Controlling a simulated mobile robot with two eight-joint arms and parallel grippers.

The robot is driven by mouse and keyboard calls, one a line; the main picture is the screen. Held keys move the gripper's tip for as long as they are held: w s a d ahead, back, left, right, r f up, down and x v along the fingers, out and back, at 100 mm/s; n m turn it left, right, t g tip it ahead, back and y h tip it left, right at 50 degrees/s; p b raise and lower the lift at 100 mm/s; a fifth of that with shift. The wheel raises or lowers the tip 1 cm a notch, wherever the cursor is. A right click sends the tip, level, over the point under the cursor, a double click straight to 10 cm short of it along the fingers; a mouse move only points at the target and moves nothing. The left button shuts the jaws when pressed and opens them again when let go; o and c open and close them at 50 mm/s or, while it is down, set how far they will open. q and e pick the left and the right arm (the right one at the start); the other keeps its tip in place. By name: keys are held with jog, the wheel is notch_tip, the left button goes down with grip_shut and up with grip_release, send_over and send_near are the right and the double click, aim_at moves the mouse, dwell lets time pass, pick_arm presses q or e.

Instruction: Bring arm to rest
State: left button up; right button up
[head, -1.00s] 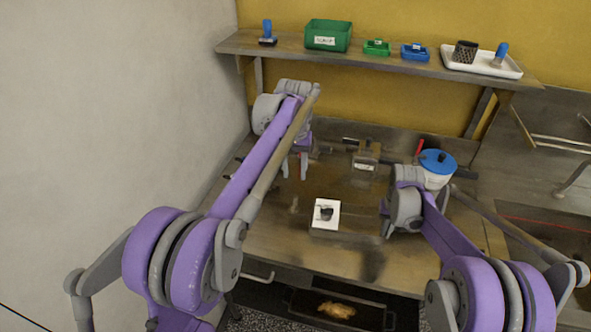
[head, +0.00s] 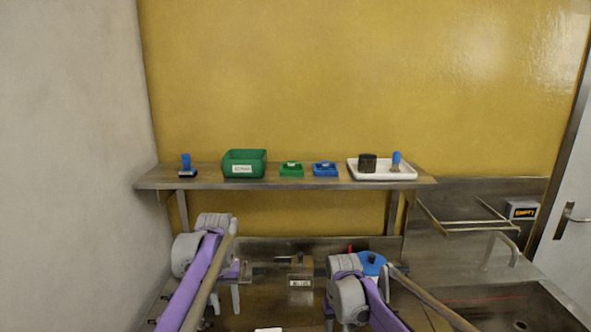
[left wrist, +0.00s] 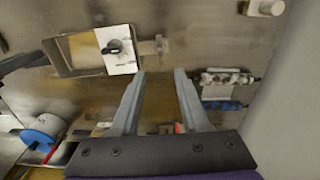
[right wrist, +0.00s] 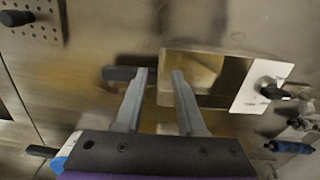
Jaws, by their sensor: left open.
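My left gripper (head: 224,298) is over the left part of the steel worktop, its fingers pointing down. In the left wrist view its fingers (left wrist: 160,74) are apart with nothing between them. My right arm's wrist shows at the lower middle of the head view, in front of the blue-lidded pot (head: 372,264); its fingertips are mostly hidden there. In the right wrist view the right gripper (right wrist: 162,76) has its fingers apart and empty above the steel surface.
The wall shelf (head: 300,184) carries a green box (head: 244,163), small green and blue trays, a white tray (head: 381,175) and a blue-handled stamp (head: 187,166). A wall stands close at left.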

jog(key=s+d+r+t, duration=0.1)
jog(key=s+d+r, duration=0.1)
jog(key=s+r, duration=0.5)
pick_arm(q)
jog(key=s+t, duration=0.3)
jog(key=s, duration=1.2)
jog(key=s+f+m+t, duration=0.1)
jog(key=s+f+t, duration=0.2)
jog(key=s+f, duration=0.5)
jog(key=s, duration=0.4)
jog(key=shift+s+a+f, duration=0.15)
jog(key=shift+s+a, duration=0.1)
pick_arm(e)
jog(key=s+d+f+t, duration=0.2)
jog(key=s, duration=0.8)
jog(key=s+d+f+m+t, duration=0.1)
jog(key=s+d+f+t, duration=0.1)
jog(key=s, duration=0.8)
jog(key=shift+s+d+f+t, duration=0.25)
jog(key=shift+d+t, duration=0.15)
jog(key=shift+t, duration=0.3)
